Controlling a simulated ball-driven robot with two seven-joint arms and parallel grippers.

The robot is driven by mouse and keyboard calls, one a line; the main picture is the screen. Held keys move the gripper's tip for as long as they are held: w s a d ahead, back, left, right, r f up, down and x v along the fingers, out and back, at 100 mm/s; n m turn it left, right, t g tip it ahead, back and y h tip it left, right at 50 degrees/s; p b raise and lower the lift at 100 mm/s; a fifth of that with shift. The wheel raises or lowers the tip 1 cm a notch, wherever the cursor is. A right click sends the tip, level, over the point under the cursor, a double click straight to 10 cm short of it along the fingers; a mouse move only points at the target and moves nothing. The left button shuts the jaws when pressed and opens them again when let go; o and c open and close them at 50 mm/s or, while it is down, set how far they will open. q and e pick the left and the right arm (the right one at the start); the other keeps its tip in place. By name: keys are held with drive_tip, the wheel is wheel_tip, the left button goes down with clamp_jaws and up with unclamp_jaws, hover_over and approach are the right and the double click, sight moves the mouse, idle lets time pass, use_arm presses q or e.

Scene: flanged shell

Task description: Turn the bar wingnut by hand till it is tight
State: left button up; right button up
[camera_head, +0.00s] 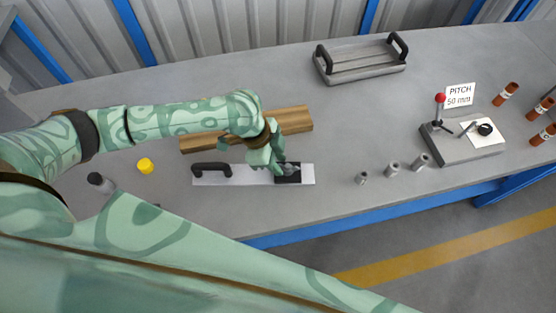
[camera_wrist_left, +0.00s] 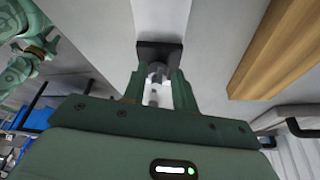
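A pale plate (camera_head: 240,176) lies on the bench with a black handle (camera_head: 211,169) at its left. A dark block (camera_head: 291,179) sits near its right end and also shows in the wrist view (camera_wrist_left: 160,50). A small grey metal part (camera_wrist_left: 156,72), apparently the bar wingnut, stands at the block's near side in the wrist view. My left gripper (camera_head: 281,171) is down at the block, its fingers (camera_wrist_left: 158,83) apart on either side of the metal part. I cannot tell whether they press on it. In the head view the gripper largely hides it.
A wooden beam (camera_head: 297,120) lies just behind the plate. A yellow cap (camera_head: 145,166) and a dark-topped cylinder (camera_head: 99,181) are left. Small grey cylinders (camera_head: 391,170), a fixture with a red knob (camera_head: 464,148) and a handled tray (camera_head: 361,63) stand right. Bench is clear before the plate.

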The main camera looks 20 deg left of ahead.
use_arm(q)
clamp_jaws()
idle(0.3)
drive_tip(key=shift+w+m+g+p, duration=0.15)
drive_tip(key=shift+m+g+p, duration=0.15)
drive_tip(key=shift+m+p, duration=0.4)
drive_tip(key=shift+w+m+g, duration=0.2)
drive_tip(key=shift+m+g, duration=0.1)
drive_tip(key=shift+m, duration=0.6)
drive_tip(key=shift+w+m+g+p, duration=0.25)
drive_tip(key=shift+m+g+p, duration=0.15)
drive_tip(key=shift+m, duration=0.7)
drive_tip(key=shift+w+d+m+g, duration=0.15)
drive_tip(key=shift+m+g, duration=0.1)
drive_tip(key=shift+m, duration=0.45)
drive_tip(key=shift+w+m+g, duration=0.15)
drive_tip(key=shift+m+g, duration=0.1)
drive_tip(key=shift+m, duration=0.45)
drive_tip(key=shift+y, duration=0.3)
